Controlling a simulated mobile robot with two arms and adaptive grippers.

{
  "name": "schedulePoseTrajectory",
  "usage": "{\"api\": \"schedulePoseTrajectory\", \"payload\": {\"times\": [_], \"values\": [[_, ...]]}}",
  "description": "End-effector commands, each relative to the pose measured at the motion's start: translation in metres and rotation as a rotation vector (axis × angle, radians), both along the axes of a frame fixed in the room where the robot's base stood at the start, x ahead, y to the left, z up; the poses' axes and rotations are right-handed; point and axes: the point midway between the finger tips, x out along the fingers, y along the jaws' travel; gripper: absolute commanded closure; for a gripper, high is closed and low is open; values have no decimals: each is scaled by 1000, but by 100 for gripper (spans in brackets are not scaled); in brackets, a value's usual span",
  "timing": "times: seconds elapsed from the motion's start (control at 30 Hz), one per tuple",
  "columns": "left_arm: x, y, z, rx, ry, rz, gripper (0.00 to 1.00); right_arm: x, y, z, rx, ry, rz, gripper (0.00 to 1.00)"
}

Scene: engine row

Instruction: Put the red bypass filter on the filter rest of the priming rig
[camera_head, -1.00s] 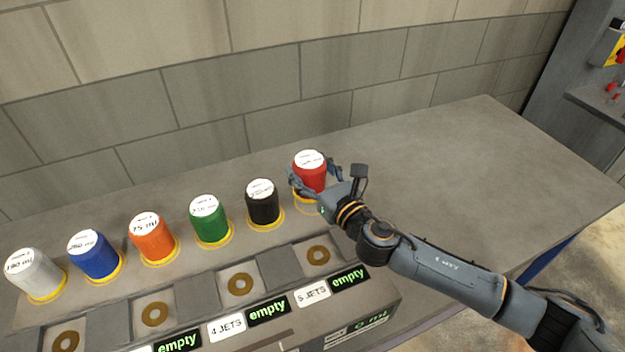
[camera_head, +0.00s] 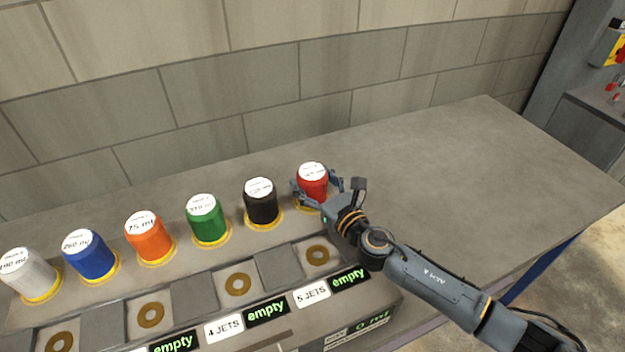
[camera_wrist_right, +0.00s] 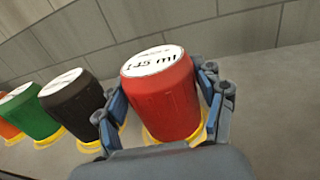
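The red filter (camera_head: 313,184) has a white top label and stands upright at the right end of the row. It also shows large in the right wrist view (camera_wrist_right: 165,100), over a yellow ring (camera_wrist_right: 200,137). It is low at the ring; I cannot tell whether it touches down. My right gripper (camera_head: 319,188) has its fingers on both sides of the filter, close against it, and appears shut on it. In the right wrist view the fingers (camera_wrist_right: 165,110) flank its body. My left gripper is not in view. I cannot tell which part is the filter rest.
Black (camera_head: 261,205), green (camera_head: 208,226), orange (camera_head: 149,242), blue (camera_head: 91,258) and white (camera_head: 31,277) filters stand on yellow rings leftward. In front are bays with brass-coloured rings (camera_head: 317,255) and "empty" displays (camera_head: 349,278). The bench (camera_head: 450,160) is clear to the right.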

Motion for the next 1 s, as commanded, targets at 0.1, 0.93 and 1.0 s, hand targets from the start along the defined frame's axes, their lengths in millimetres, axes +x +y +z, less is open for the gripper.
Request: {"api": "schedulePoseTrajectory", "payload": {"times": [0.1,0.93,1.0], "values": [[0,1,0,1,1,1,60,0,0,0,0,0,0,12],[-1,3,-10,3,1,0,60,-73,-45,0,-1,2,0,12],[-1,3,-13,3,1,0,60,-83,-51,1,-1,2,1,12]]}}
